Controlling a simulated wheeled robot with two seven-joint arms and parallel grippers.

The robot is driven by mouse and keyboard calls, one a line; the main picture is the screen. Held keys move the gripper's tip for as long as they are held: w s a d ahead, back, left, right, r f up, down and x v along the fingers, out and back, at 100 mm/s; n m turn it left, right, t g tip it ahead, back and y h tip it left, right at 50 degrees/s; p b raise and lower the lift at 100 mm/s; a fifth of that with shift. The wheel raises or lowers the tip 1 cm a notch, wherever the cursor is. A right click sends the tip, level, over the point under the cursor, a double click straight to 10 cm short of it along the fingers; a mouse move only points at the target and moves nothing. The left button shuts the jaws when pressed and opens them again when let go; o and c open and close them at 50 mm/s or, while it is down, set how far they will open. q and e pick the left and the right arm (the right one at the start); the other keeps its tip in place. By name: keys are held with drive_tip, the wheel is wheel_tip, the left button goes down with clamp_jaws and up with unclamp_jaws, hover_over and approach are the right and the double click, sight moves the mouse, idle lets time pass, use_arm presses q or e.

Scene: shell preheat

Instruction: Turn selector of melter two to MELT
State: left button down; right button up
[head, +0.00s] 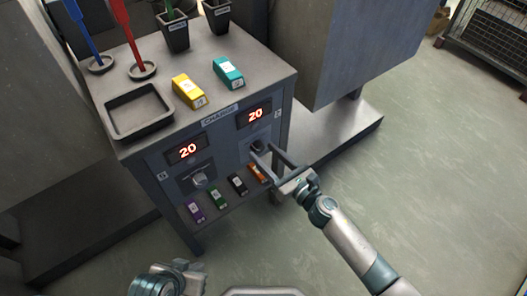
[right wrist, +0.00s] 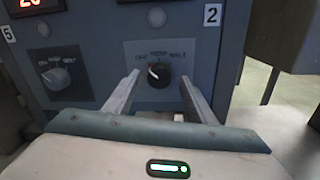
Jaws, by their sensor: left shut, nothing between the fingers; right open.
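The selector of melter two is a black round knob (right wrist: 158,74) on a grey plate under the number 2 tag (right wrist: 212,15). Its white pointer mark faces the upper left of the knob. Small lettering arcs above it, with what looks like MELT at the right. In the head view the knob (head: 257,145) sits below the right display. My right gripper (head: 262,152) is open in front of the panel. In the right wrist view its fingers (right wrist: 160,80) stand on either side of the knob; I cannot tell contact. My left gripper (head: 188,268) is shut and empty at the bottom.
A grey knob (right wrist: 60,77) marked 5 sits to the left. Red displays reading 20 (head: 255,114) are above both knobs. Several coloured blocks (head: 217,197) lie on the shelf below. A black tray (head: 139,111) and yellow and teal boxes (head: 228,72) stand on top.

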drive_tip(key=shift+w+a, duration=0.5)
drive_tip(key=shift+w, duration=0.05)
drive_tip(key=c, duration=1)
drive_tip(key=shift+c, duration=0.2)
